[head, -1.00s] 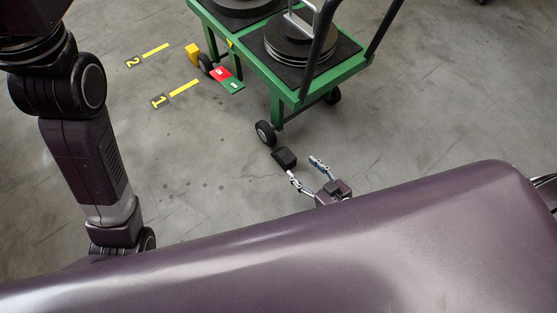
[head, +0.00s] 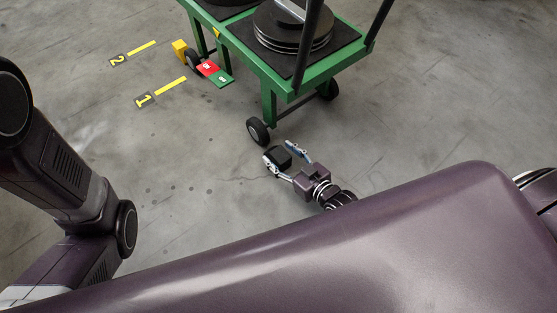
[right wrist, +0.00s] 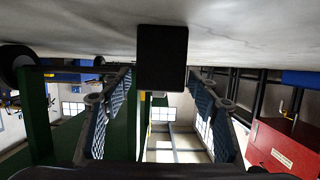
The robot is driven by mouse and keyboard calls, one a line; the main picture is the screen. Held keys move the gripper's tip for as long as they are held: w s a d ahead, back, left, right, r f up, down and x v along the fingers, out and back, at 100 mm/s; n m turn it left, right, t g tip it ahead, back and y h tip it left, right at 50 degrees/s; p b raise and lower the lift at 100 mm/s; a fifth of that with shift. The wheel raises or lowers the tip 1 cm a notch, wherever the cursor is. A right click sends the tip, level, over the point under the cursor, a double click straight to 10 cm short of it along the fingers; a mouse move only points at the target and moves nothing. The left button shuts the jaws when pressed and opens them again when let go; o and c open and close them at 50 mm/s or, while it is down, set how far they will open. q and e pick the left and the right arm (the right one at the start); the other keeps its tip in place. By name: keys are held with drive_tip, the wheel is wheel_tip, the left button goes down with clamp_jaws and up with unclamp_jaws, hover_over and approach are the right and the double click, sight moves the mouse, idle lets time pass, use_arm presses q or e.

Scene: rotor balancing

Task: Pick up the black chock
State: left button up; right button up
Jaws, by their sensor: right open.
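The black chock (head: 281,158) lies on the grey floor beside the black wheel (head: 258,131) of the green cart. My right gripper (head: 284,153) is open, with one finger on each side of the chock in the head view. In the right wrist view the chock (right wrist: 162,57) shows as a dark block between the two open fingers (right wrist: 160,112), with a gap on both sides. I cannot tell whether a finger touches it. My left arm is at the left edge of the head view; its gripper is out of the picture.
The green cart (head: 268,70) carries stacked discs (head: 293,30) and stands just beyond the chock. A yellow block (head: 180,48) sits by another cart wheel. Floor marks 1 and 2 lie left, with clear floor around.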

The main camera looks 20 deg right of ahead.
drive_tip(key=shift+b+x, duration=0.3)
drive_tip(key=shift+x, duration=0.65)
drive_tip(key=c, duration=1.5)
clamp_jaws()
drive_tip(key=shift+r, duration=0.15)
